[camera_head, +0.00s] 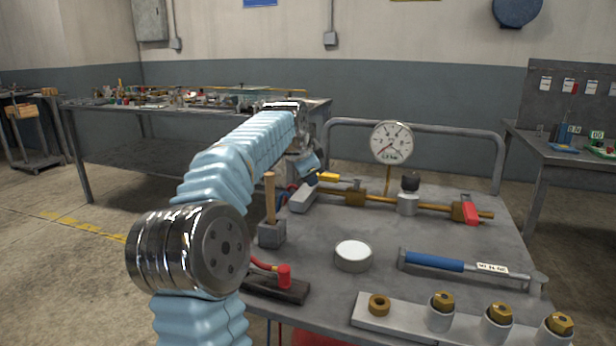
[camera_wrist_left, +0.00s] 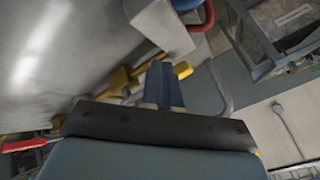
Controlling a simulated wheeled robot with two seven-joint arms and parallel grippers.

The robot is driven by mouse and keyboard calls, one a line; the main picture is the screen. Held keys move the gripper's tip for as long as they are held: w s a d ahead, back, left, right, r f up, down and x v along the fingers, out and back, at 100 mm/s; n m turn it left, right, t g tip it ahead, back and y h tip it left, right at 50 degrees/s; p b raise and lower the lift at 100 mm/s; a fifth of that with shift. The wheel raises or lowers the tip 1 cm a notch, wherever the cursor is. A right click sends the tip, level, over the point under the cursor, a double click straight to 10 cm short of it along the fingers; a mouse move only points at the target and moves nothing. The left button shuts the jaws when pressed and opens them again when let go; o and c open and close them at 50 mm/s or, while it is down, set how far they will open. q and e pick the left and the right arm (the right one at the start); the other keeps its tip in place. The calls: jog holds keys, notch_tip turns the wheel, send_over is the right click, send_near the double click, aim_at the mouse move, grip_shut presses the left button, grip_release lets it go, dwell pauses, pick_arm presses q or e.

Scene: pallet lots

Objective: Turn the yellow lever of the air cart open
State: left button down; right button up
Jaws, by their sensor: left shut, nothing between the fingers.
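The air cart (camera_head: 335,212) is a grey metal table with a brass pipe line on top. Its yellow lever (camera_head: 328,177) shows at the left end of the pipe, just right of my fingertips. My left gripper (camera_head: 311,174) reaches over the cart's back left part with its blue fingers shut and empty. In the left wrist view the shut fingers (camera_wrist_left: 163,80) point at the pipe, and the yellow lever (camera_wrist_left: 183,70) shows right behind their tips, partly hidden. I cannot tell whether they touch. My right gripper is not in view.
A pressure gauge (camera_head: 391,143) and a red lever (camera_head: 469,211) stand along the pipe. A rail (camera_head: 430,125) runs behind.

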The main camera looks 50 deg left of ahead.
pick_arm(q)
jog(key=s+r+p, duration=0.1)
jog(key=s+r, duration=0.5)
jog(key=r, duration=0.2)
jog(key=shift+s+a, duration=0.25)
jog(key=shift+a, duration=0.15)
